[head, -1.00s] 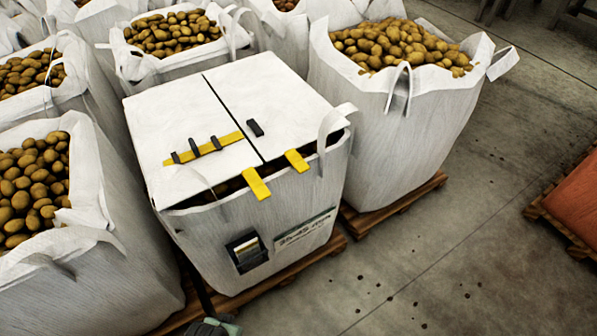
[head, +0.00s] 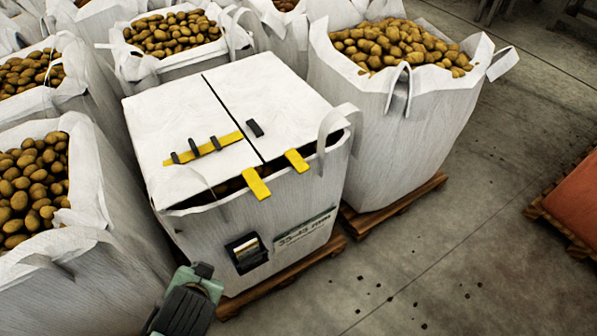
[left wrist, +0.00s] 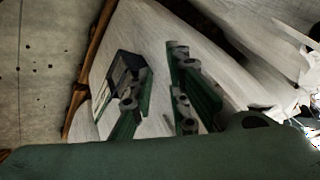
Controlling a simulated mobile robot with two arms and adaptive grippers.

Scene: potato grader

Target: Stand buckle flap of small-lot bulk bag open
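The small-lot bulk bag (head: 200,230) is white and stands on a pallet in the middle of the head view. Two white flaps lie flat over its top and meet at a dark seam. The left flap (head: 165,115) carries a yellow strap (head: 215,145) with several dark buckle pieces; the right flap (head: 270,90) has one dark piece (head: 255,128). Two yellow straps hang at the front edge. My left gripper (head: 203,273) is low in front of the bag, below the flaps. In the left wrist view its fingers (left wrist: 155,85) are apart with nothing between them. My right gripper is out of view.
Open bags of potatoes crowd the left, back and right, including a tall one (head: 425,130) on the right. A label pouch (head: 246,252) is on the bag's front wall. Bare concrete floor (head: 450,250) lies right of the bag. A red load (head: 580,205) sits at the right edge.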

